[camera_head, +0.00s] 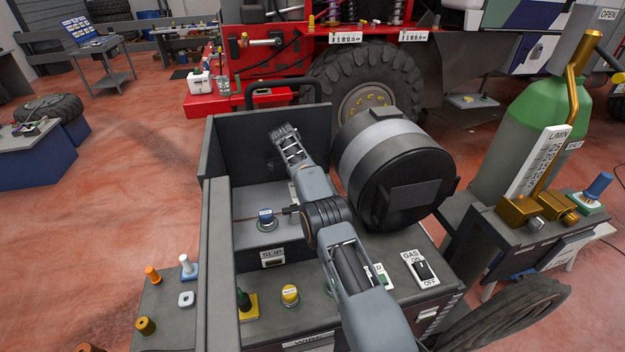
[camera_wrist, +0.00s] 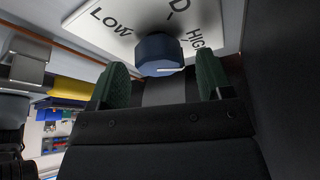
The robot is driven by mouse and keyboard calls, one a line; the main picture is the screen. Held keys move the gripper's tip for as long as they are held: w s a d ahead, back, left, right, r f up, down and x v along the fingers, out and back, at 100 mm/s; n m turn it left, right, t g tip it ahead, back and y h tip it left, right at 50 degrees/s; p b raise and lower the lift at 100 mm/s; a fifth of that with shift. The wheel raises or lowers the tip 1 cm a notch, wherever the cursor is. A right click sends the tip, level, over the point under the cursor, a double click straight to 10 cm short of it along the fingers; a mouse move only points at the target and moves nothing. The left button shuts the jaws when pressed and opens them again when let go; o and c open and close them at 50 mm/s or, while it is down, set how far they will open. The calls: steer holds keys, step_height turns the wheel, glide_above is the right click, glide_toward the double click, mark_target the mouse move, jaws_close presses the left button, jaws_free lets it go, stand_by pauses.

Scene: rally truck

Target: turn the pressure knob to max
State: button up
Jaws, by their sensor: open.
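In the wrist view a dark blue faceted knob (camera_wrist: 158,52) stands out from a white dial plate (camera_wrist: 95,22). The plate reads LOW at left, HIGH at right, and a partly cut-off word ending in D between them. No pressure label is legible. A thin pale mark shows low on the knob's right side. My gripper (camera_wrist: 155,82) is open, its green fingertips on either side and a little short of the knob, with no clear contact. In the head view my gripper (camera_head: 285,140) is at the dark back panel of the bench unit and hides whatever is there.
A blue knob (camera_head: 266,216) sits on the unit below my arm. A black cylindrical drum (camera_head: 395,165) stands close right of my arm. A GAS switch (camera_head: 421,268) is in front. Further right are a green cylinder (camera_head: 515,130), a brass regulator (camera_head: 520,211) and another blue knob (camera_head: 598,186).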

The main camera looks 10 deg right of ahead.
step_height(320, 180, up, 2)
steer(key=shift+r, duration=0.1)
steer(key=b, duration=0.2)
steer(key=shift+s+b, duration=0.25)
steer(key=shift+b, duration=0.05)
steer(key=s+r+b, duration=0.1)
steer(key=b, duration=0.2)
steer(key=s+r+b, duration=0.9)
steer(key=s+b, duration=0.2)
steer(key=s, duration=0.1)
steer(key=shift+s+b, duration=0.3)
steer(key=shift+r, duration=0.1)
